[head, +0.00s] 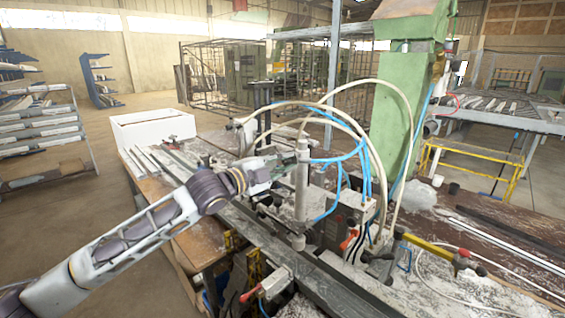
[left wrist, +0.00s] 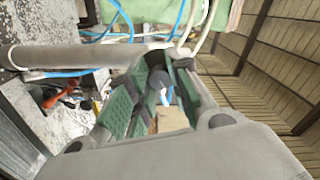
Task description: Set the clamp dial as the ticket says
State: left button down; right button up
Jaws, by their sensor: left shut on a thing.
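My left gripper (head: 284,164) reaches in from the left to the upright grey cylinder (head: 301,178) of the clamp machine. In the left wrist view its green-padded fingers (left wrist: 153,92) are closed around a dark round knob (left wrist: 160,80), probably the clamp dial. The grey cylinder also shows there, lying across the picture (left wrist: 85,57) just beyond the fingers. The knob's markings and setting cannot be read. In the head view the knob is hidden by the gripper. I cannot make out a ticket in either view. My right gripper is not in view.
Blue and cream hoses (head: 378,150) loop around the machine close to my gripper. A green column (head: 394,120) stands behind. The workbench (head: 205,240) carries metal profiles (head: 335,285) and scattered debris. A white bin (head: 150,130) stands at the back left. The floor at left is open.

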pick_arm(q)
jog(key=c, duration=1.3)
grip_release()
jog(key=shift+v, duration=6)
